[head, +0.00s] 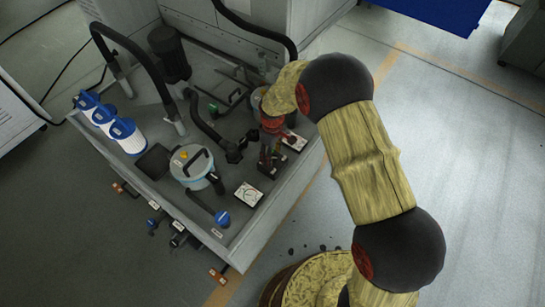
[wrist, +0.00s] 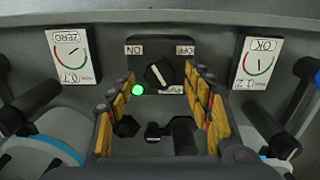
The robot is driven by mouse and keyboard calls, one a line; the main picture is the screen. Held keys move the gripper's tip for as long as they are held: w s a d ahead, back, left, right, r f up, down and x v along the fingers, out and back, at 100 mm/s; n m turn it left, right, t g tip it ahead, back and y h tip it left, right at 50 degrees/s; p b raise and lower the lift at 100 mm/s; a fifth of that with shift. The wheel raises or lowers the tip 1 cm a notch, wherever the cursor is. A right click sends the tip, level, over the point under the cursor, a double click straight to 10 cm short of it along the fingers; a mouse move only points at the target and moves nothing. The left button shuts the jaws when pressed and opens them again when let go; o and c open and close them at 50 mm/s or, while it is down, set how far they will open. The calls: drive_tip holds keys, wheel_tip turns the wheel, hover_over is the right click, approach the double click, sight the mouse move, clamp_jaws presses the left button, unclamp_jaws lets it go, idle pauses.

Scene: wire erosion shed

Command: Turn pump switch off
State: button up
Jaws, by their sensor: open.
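The knob's white mark slants from upper left to lower right. A green lamp (wrist: 138,90) glows at the plate's lower left. My gripper (wrist: 161,88) is open, with its yellow-padded fingers on either side of the knob and nothing between them.
Dial gauges flank the switch: one at left (wrist: 70,55) and one at right (wrist: 257,62). Black-handled valves and pipes stand close below. The head view shows a lidded canister (head: 191,163), blue-capped white filters (head: 120,132) and the grey tank wall (head: 285,200).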

drive_tip(key=shift+f, duration=0.65)
drive_tip(key=shift+c, duration=0.2)
drive_tip(key=c, duration=1.1)
drive_tip(key=shift+m, duration=0.3)
drive_tip(key=m+p, duration=0.2)
drive_tip(key=m, duration=0.3)
drive_tip(key=shift+m, duration=0.3)
drive_tip(key=m+p, duration=0.2)
drive_tip(key=m, duration=0.3)
drive_tip(key=shift+m, duration=0.3)
